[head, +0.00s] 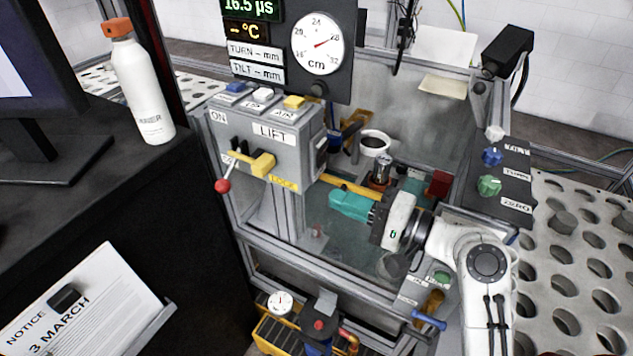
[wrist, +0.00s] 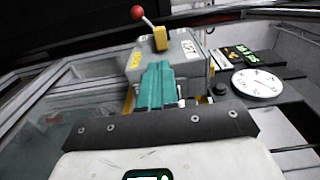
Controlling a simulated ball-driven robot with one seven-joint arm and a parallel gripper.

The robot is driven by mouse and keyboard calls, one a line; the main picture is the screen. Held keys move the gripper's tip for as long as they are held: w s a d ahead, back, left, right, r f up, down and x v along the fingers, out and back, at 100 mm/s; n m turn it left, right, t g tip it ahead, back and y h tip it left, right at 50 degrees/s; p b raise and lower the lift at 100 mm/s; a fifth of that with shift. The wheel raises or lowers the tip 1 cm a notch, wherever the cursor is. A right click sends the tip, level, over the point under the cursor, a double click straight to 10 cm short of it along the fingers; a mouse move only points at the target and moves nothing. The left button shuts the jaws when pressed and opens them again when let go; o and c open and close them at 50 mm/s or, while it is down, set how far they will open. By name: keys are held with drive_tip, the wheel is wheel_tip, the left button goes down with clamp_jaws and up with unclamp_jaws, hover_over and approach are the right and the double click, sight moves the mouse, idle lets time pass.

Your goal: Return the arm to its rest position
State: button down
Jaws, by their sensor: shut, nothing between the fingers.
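My gripper (head: 347,206) has teal fingers and reaches in from the right over the glass-sided enclosure in the head view. Its fingers are together with nothing between them. In the wrist view the teal fingers (wrist: 157,86) show at the middle, pointing toward the grey lift box (wrist: 190,55). In the head view the lift box (head: 262,130) stands behind and left of the fingers, with a yellow lever and red knob (head: 222,186). The fingers look apart from the box. My white arm comes from the lower right.
A white dial (head: 318,43) and readouts stand above the box. A white cup (head: 374,143) and a dark cylinder are inside the frame. A panel with blue and green knobs (head: 490,186) stands close to my arm. A bottle (head: 140,85) stands on the dark desk at left.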

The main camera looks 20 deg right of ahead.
drive_tip(key=s+a+f+n+g+h, duration=0.1)
drive_tip(key=s+f+n+g+h, duration=0.15)
drive_tip(key=s+f, duration=0.45)
drive_tip(key=s+f+n+g+h, duration=0.2)
drive_tip(key=f+g, duration=0.2)
drive_tip(key=f, duration=0.6)
drive_tip(key=s+d+f+n+g+h, duration=0.2)
drive_tip(key=s+d+f+g+h, duration=0.1)
drive_tip(key=s, duration=0.5)
drive_tip(key=s+d+f+n+g+h, duration=0.3)
drive_tip(key=s+f+g, duration=0.1)
drive_tip(key=s, duration=0.5)
drive_tip(key=shift+d+f+n, duration=0.2)
drive_tip(key=shift+f+n, duration=0.15)
drive_tip(key=shift+f, duration=0.5)
